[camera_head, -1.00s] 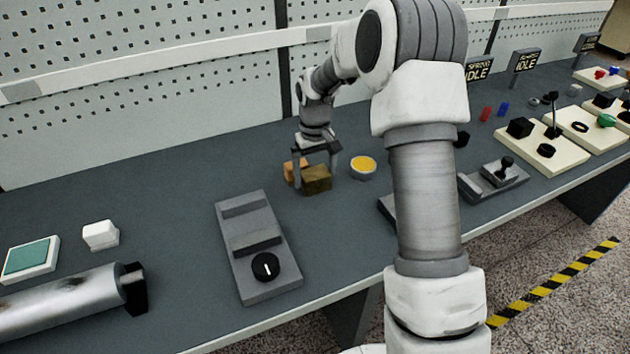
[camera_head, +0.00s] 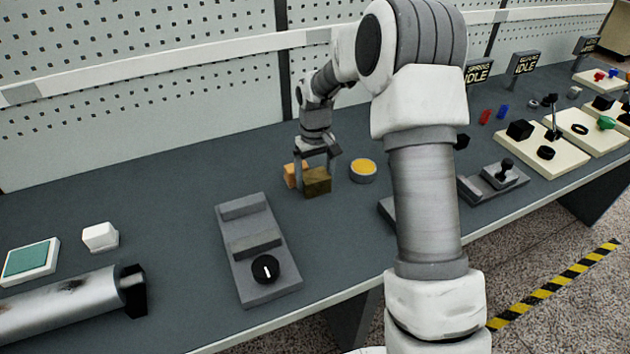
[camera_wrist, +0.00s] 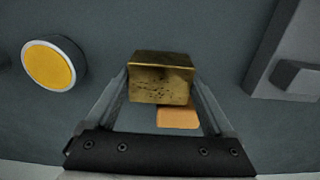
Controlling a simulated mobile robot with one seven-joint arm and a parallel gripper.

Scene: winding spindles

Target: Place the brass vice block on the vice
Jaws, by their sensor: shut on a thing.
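The brass vice block (camera_head: 317,182) is a dark gold block near the back middle of the bench. My gripper (camera_head: 317,166) points down over it with its fingers shut on its sides. In the wrist view the brass block (camera_wrist: 161,78) sits between the two finger ends of my gripper (camera_wrist: 160,90). I cannot tell whether the block is clear of the bench. The vice (camera_head: 256,246) appears to be the grey base with two raised bars and a black knob, in front and to the left of my gripper. Part of it (camera_wrist: 290,60) shows at right in the wrist view.
An orange copper-coloured block (camera_head: 290,174) lies close beside the brass block; it also shows in the wrist view (camera_wrist: 178,117). A round yellow-topped dish (camera_head: 363,169) stands to the right. A white block (camera_head: 100,236) and a metal cylinder (camera_head: 65,304) lie at left.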

